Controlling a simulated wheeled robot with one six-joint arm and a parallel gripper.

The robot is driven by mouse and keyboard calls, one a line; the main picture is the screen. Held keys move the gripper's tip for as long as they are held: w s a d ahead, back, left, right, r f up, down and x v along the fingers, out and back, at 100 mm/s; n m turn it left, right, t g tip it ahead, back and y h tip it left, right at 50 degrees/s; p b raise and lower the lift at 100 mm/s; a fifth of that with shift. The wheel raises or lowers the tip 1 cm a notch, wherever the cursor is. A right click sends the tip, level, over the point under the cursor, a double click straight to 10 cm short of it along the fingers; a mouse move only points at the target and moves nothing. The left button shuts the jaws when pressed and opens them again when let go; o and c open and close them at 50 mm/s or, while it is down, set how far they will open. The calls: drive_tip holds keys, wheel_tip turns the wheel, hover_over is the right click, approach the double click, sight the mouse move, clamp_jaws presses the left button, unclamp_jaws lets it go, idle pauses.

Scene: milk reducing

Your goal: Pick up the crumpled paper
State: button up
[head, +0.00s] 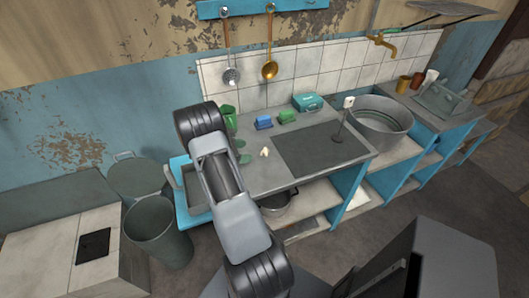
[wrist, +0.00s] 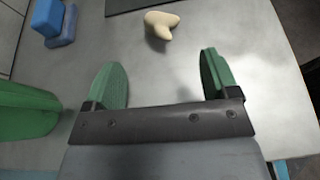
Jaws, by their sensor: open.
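The crumpled paper (wrist: 161,24) is a small cream-coloured lump on the grey counter, near the top of the wrist view. In the head view it is a small pale spot (head: 265,152) on the counter, just right of my arm. My gripper (wrist: 163,80) is open, with its two green fingers apart and nothing between them. The paper lies beyond the fingertips, roughly ahead of the gap and apart from both fingers. In the head view the green fingers (head: 242,151) show partly beside my arm, which hides much of the gripper.
A blue sponge (head: 264,122), a green sponge (head: 287,117) and a teal box (head: 308,102) stand behind the paper. A green container (wrist: 25,110) is close to the left finger. A dark mat (head: 320,150) lies to the right. The counter around the paper is clear.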

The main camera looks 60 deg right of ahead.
sight(262, 152)
drive_tip(key=shift+p+x, duration=0.9)
drive_tip(key=shift+x, duration=3.3)
drive_tip(key=shift+s+a+f, duration=0.15)
drive_tip(key=shift+a, duration=0.05)
drive_tip(key=c, duration=1)
